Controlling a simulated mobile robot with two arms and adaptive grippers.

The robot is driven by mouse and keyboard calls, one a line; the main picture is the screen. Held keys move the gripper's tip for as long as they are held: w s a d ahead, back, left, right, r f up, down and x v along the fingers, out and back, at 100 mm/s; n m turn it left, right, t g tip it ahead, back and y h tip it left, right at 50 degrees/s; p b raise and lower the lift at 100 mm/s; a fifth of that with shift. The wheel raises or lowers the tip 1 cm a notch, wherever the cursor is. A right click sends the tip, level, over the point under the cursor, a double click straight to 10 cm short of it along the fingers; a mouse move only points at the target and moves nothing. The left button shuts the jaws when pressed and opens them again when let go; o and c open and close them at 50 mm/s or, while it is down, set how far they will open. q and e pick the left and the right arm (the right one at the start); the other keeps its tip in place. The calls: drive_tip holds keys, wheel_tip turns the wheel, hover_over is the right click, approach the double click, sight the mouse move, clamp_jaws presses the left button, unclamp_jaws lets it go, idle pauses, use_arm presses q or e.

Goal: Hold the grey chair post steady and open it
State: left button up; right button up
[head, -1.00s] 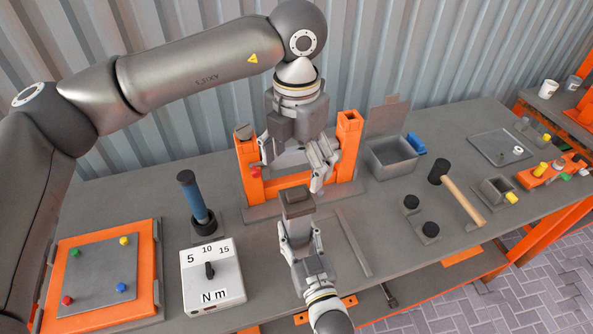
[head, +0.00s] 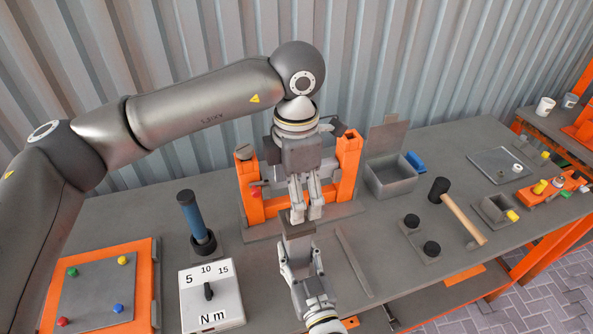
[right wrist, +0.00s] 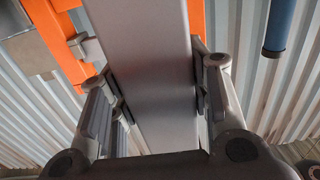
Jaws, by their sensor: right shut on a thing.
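The grey chair post (head: 297,231) stands upright near the middle of the bench, its dark top partly covered by my left gripper's fingertips. My right gripper (head: 303,262) is shut on the post from the near side. In the right wrist view the post's broad grey face (right wrist: 155,75) runs between the fingers of my right gripper (right wrist: 160,95). My left gripper (head: 305,214) points straight down at the post's top. Its fingers look close together from this angle, and I cannot tell whether they touch the top or hold it.
An orange two-post frame (head: 347,165) stands right behind. A white torque box (head: 211,295) and blue-handled tool (head: 190,215) are to the left.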

use_arm(q)
drive_tip(key=shift+f, duration=3.1)
drive_tip(key=c, duration=1.2)
drive_tip(key=shift+r, duration=0.1)
drive_tip(key=shift+r, duration=0.15)
drive_tip(key=shift+r, duration=0.95)
drive_tip(key=shift+r, duration=2)
use_arm(e)
drive_tip(key=o, duration=1.5)
